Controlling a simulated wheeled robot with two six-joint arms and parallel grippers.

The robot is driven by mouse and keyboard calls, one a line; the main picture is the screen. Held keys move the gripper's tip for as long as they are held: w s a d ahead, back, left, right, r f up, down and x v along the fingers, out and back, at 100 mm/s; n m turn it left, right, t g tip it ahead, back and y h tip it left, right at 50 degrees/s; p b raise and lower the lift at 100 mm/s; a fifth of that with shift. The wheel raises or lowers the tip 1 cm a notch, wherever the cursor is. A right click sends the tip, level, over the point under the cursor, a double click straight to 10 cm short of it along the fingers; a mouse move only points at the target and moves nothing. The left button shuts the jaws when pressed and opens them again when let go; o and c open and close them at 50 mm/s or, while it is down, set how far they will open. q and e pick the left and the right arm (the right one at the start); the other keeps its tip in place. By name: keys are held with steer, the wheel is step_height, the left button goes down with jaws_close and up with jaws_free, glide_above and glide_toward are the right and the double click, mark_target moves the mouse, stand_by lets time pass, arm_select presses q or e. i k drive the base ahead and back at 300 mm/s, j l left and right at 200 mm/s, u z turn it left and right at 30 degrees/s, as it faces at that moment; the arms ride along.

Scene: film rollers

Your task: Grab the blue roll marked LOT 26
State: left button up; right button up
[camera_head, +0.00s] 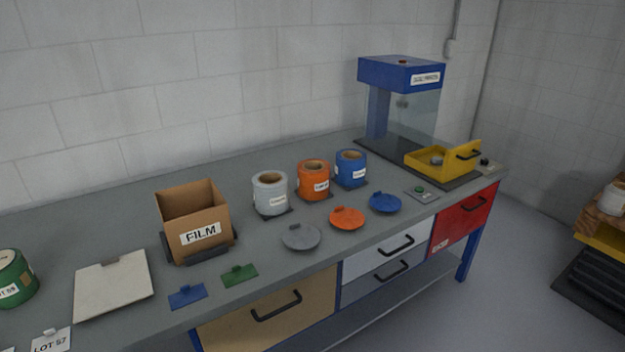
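A blue roll (351,168) stands upright on a dark base on the bench, at the right end of a row of rolls. It has a white label whose print is too small to read. An orange roll (313,180) and a white-grey roll (270,193) stand to its left, also labelled. A green roll (14,278) stands at the far left edge, partly cut off. Neither of my grippers is in view.
An open cardboard box (196,217) marked FILM sits left of the rolls. Grey (301,236), orange (347,218) and blue (385,202) discs lie in front of the rolls. A blue machine (401,73) with a clear guard and a yellow tray (431,163) stand at the right.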

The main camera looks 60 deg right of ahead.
mark_target(350, 165)
steer(key=z, duration=2.35)
steer(key=i+z, duration=0.45)
steer(key=i+j+z, duration=0.3)
steer(key=i+z, duration=0.15)
